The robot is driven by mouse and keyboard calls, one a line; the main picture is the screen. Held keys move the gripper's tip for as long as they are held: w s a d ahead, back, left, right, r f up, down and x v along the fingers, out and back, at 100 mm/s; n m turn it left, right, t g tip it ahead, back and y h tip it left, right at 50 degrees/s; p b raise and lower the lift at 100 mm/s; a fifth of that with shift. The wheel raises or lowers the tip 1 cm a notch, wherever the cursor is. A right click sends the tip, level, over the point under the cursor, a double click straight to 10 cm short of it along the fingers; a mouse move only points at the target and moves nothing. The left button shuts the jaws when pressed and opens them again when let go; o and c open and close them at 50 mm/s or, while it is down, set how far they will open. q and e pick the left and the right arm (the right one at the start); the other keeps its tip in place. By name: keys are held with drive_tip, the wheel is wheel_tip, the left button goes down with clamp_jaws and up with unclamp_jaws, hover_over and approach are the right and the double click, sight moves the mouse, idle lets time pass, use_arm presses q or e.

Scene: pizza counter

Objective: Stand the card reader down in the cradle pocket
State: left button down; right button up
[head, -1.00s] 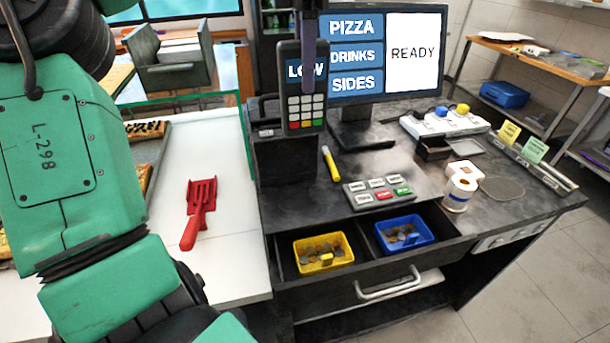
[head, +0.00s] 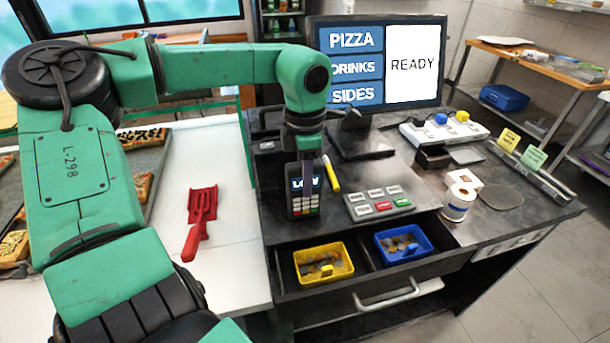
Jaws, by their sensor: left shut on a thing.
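The card reader (head: 305,201), dark with a lit "LOW" screen and a keypad with coloured keys, stands roughly upright at the left end of the dark counter. My left gripper (head: 308,168) comes down from above and is shut on its top end. The black cradle (head: 268,160) is just behind and left of the reader, largely hidden by my arm and the reader. I cannot tell whether the reader's lower end is inside the pocket or in front of it. My right gripper is not in view.
A yellow marker (head: 331,174) and a key panel (head: 379,203) lie right of the reader. The order screen (head: 412,65) stands behind. An open drawer (head: 370,262) holds yellow and blue coin trays. A red scoop (head: 200,220) lies on the white counter at left.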

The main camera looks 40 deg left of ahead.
use_arm(q)
drive_tip(key=shift+f, duration=0.2)
drive_tip(key=c, duration=0.6)
unclamp_jaws()
drive_tip(key=shift+o, duration=0.2)
wheel_tip(320, 180, up, 4)
drive_tip(key=b, duration=0.3)
wheel_tip(320, 180, up, 11)
drive_tip(key=shift+d+f+b, duration=0.15)
drive_tip(key=shift+b, duration=0.25)
drive_tip(key=shift+f, duration=0.15)
